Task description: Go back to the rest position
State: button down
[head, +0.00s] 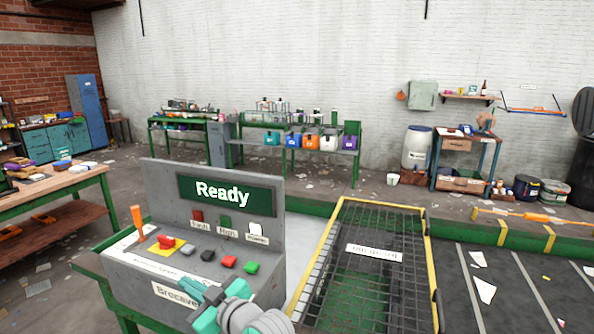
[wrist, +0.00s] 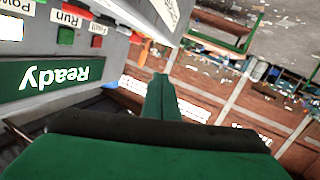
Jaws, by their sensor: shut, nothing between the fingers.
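My gripper (head: 206,298) shows at the bottom of the head view, with teal fingers and a pale wrist. It is shut and empty, in front of the lower right face of the grey control console (head: 150,225). I cannot tell whether it touches the console. In the wrist view the teal gripper (wrist: 162,98) fills the lower middle. The console's green screen (head: 222,195) reads "Ready"; in the wrist view this screen (wrist: 50,78) appears upside down.
The console carries an orange-handled lever (head: 137,222), a red button on a yellow plate (head: 166,242) and several smaller buttons. A yellow-edged mesh cage (head: 428,222) stands right of it. A wooden workbench (head: 60,183) is at left. Paper scraps litter the floor.

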jog(key=s+d+f+m+t+h, duration=0.2)
jog(key=s+d+f+m+h, duration=0.15)
jog(key=s+f+m, duration=0.35)
jog(key=s+d+f+m+t+h, duration=0.3)
jog(key=s+d+f, duration=0.15)
jog(key=f, duration=0.45)
jog(key=s+d+f+m+t+h, duration=0.25)
jog(key=s+d+f+m, duration=0.2)
jog(key=f, duration=0.35)
jog(key=s+d+h, duration=0.1)
jog(key=s+d, duration=0.3)
jog(key=s, duration=0.5)
jog(key=s+d+f+n+g+h, duration=0.1)
jog(key=s+d, duration=0.3)
jog(key=s, duration=0.5)
jog(key=s+d+f+g+h, duration=0.1)
jog(key=s+d, duration=0.3)
jog(key=s, duration=0.6)
jog(key=shift+d+f+h, duration=0.15)
jog(key=shift+f+h, duration=0.05)
jog(key=shift+h, duration=0.3)
jog(key=shift+w+n, duration=0.15)
jog(key=shift+n, duration=0.1)
